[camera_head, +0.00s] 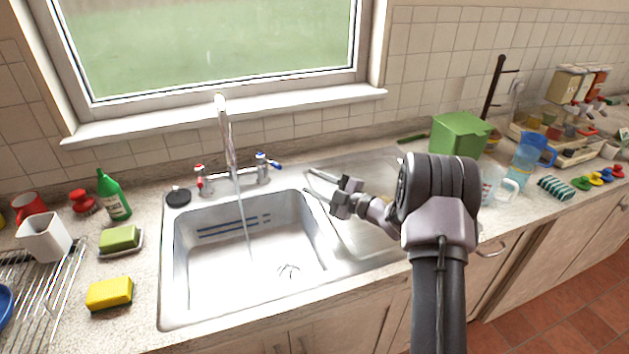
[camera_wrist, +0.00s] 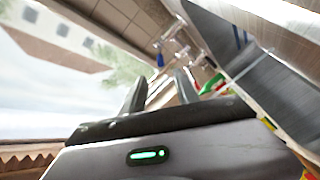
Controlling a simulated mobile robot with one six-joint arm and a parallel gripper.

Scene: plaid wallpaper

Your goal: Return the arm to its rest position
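My arm (camera_head: 438,205) reaches up from the bottom of the head view and bends left over the right side of the sink. My gripper (camera_head: 307,181) points left above the sink's right rim and drainboard. Its two fingers are apart, with nothing visible between them. The wrist view also shows the gripper (camera_wrist: 160,82), with both fingers separated and the sink and taps beyond them.
Water runs from the faucet (camera_head: 228,140) into the metal sink (camera_head: 250,262). Left are a green bottle (camera_head: 114,197), a yellow sponge (camera_head: 110,293) and a white cup (camera_head: 44,238). Right are a green box (camera_head: 458,134) and a blue pitcher (camera_head: 527,155), near my arm.

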